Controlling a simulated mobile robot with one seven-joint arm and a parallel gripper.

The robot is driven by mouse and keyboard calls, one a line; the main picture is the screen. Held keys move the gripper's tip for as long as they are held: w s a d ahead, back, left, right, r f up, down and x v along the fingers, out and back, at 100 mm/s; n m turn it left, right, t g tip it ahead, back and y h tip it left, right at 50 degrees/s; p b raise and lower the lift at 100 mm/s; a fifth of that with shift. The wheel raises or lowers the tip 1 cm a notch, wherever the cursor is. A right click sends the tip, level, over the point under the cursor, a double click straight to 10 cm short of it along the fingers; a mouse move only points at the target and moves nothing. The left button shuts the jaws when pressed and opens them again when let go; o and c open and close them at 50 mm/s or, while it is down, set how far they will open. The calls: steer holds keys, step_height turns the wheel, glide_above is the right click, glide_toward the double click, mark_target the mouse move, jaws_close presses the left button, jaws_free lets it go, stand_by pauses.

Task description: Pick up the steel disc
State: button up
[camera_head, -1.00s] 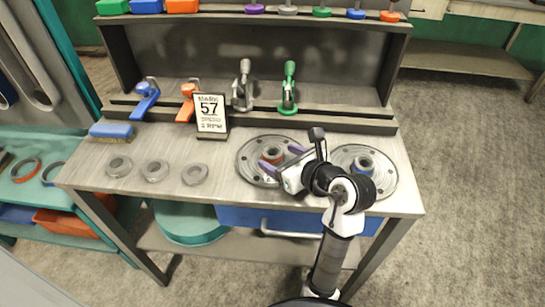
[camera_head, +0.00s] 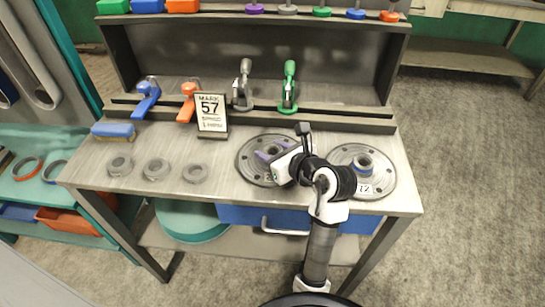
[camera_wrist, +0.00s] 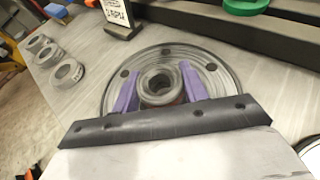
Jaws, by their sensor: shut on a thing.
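A round steel disc (camera_head: 247,170) with holes around its flange and a raised hub lies on the bench, left of a similar disc. It fills the middle of the wrist view (camera_wrist: 219,79). My gripper (camera_head: 270,154) is over this disc. In the wrist view my gripper (camera_wrist: 160,90) has its two purple fingers on opposite sides of the central hub (camera_wrist: 158,82), shut on it. The near part of the disc is hidden behind my gripper. I see no clear gap between the disc and the bench.
A second steel disc (camera_head: 384,183) with a blue-ringed hub lies close to the right. Several grey rings (camera_head: 157,170) lie at left.

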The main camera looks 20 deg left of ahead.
steer(key=shift+r, duration=0.1)
jaws_close()
steer(key=shift+r, duration=0.15)
step_height(320, 180, up, 4)
steer(key=p, duration=0.3)
steer(key=shift+p, duration=0.4)
steer(key=s+d+p, duration=0.4)
steer(key=s+d, duration=0.4)
steer(key=d, duration=0.5)
steer(key=s+d+p, duration=0.3)
steer(key=s+d, duration=0.5)
steer(key=d, duration=0.6)
steer(key=shift+s+d+f+p, duration=0.15)
steer(key=shift+s+f+p, duration=0.05)
steer(key=shift+f+p, duration=0.25)
steer(key=shift+r, duration=0.1)
